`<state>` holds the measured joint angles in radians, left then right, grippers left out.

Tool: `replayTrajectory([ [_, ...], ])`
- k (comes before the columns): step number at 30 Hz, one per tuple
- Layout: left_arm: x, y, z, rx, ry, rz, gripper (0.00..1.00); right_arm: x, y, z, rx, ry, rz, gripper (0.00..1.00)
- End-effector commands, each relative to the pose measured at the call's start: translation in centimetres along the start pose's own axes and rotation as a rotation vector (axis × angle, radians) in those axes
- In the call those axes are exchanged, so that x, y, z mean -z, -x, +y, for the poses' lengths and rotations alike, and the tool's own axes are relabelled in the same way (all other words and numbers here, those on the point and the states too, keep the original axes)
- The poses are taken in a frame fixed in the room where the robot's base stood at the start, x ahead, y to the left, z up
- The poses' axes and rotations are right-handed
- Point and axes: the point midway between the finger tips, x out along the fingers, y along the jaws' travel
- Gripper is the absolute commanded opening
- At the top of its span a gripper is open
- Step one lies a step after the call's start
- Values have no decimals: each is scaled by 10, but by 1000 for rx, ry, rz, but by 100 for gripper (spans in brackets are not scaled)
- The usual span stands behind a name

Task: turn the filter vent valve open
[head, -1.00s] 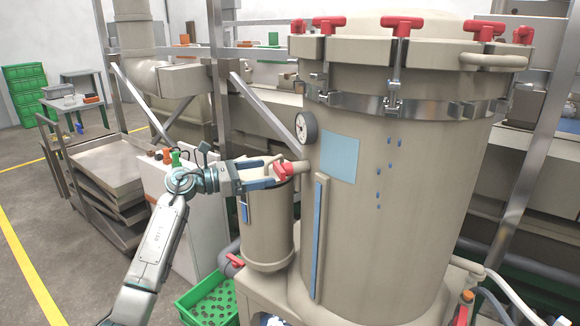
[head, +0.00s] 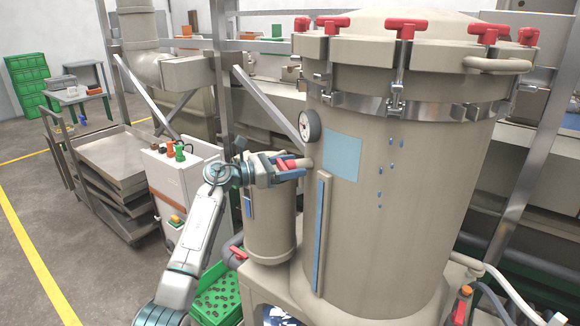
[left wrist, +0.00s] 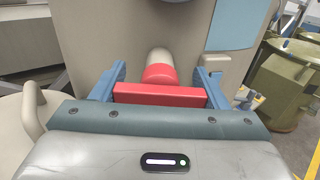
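The filter vent valve has a red bar handle (head: 288,163) on a beige pipe stub at the left side of the big filter vessel. In the left wrist view the red handle (left wrist: 160,95) lies straight across, between my two blue fingers. My left gripper (head: 281,167) is around the handle, its fingers wide apart, one by each end of the bar. Whether the fingertips touch the bar ends I cannot tell. The left gripper also shows in the left wrist view (left wrist: 160,84). My right gripper is out of view.
The large beige filter vessel (head: 400,230) with red clamp knobs stands right of the gripper. A smaller beige cylinder (head: 270,225) is just below it. A pressure gauge (head: 309,126) sits close by. A green crate (head: 218,294) is on the floor.

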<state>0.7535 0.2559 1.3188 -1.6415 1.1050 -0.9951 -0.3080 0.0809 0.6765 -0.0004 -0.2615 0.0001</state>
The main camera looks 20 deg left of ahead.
Motion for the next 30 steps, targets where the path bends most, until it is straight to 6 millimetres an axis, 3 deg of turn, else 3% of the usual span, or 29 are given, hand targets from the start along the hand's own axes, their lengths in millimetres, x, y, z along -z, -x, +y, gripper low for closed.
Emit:
replayTrajectory([
  [1,0,0,0,0,0,0,55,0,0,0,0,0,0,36],
  [3,0,0,0,0,0,0,45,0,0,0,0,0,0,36],
  [14,-1,0,0,0,59,1,45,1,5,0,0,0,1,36],
  [30,-3,0,1,1,501,1,45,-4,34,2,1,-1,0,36],
])
